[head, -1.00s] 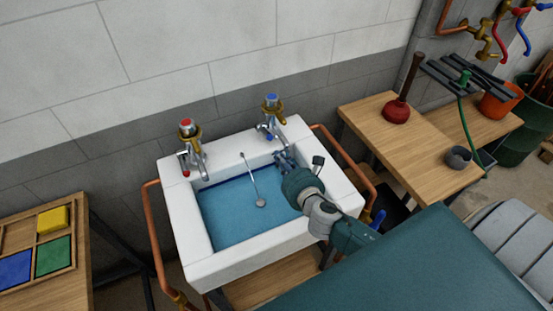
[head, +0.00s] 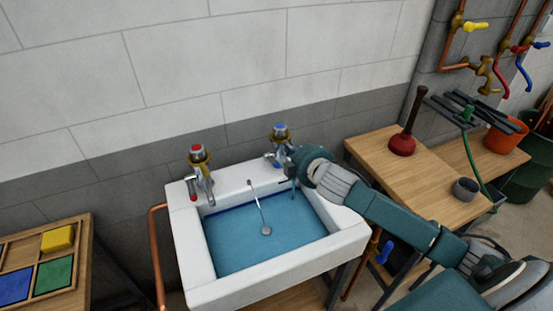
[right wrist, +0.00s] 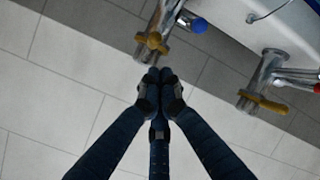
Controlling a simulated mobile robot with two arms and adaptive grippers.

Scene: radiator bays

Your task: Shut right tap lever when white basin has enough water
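The white basin (head: 183,240) holds blue water (head: 250,245); a dark blue line (head: 228,205) runs along its inner back wall just above the water. The right tap (head: 280,131) has a blue cap, and a blue-tipped part (head: 276,163) shows beside my gripper. My right gripper (head: 290,158) is at the right side of this tap, partly hiding it. In the right wrist view its fingertips (right wrist: 159,75) are together with nothing seen between them, just below the tap's brass part (right wrist: 152,41). Whether they touch is unclear. My left gripper is out of view.
The left tap (head: 198,154) has a red cap. A stick with a round end (head: 266,230) leans in the basin. To the right, a wooden bench (head: 440,190) carries a plunger (head: 402,144) and a grey cup (head: 466,188). A colour tray (head: 42,262) is at left.

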